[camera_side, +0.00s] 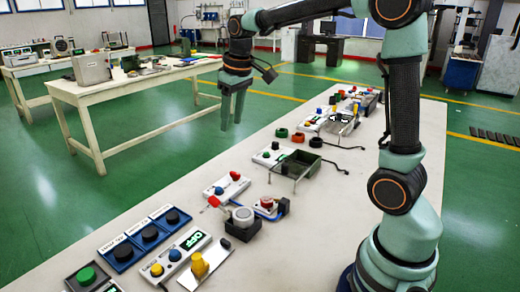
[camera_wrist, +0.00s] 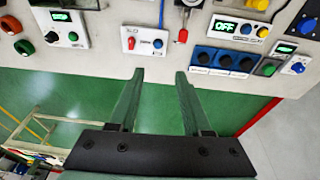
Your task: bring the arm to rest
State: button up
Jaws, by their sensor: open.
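My gripper (camera_side: 232,122) hangs from my raised arm in the side view, with its two fingers pointing down. It is beyond the far long edge of the pale bench (camera_side: 320,235), with green floor behind it. In the wrist view my gripper (camera_wrist: 160,80) has its two green fingers spread apart with nothing between them. The fingertips appear close to the edge of the bench in that picture, but I cannot tell their height above it.
The bench carries an OFF display panel (camera_side: 175,256), dark blue button boxes (camera_side: 150,234), a white panel with red and blue knobs (camera_side: 227,186), and a dark green open tray (camera_side: 300,163). Another white table (camera_side: 130,88) stands behind.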

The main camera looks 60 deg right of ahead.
jog(key=s+a+t, duration=0.1)
jog(key=s+a, duration=0.3)
jog(key=s, duration=0.3)
jog(key=s+a+f+t, duration=0.1)
jog(key=s+a+t, duration=0.1)
jog(key=s, duration=0.5)
jog(key=shift+s+a+f, duration=0.3)
jog(key=shift+a, duration=0.55)
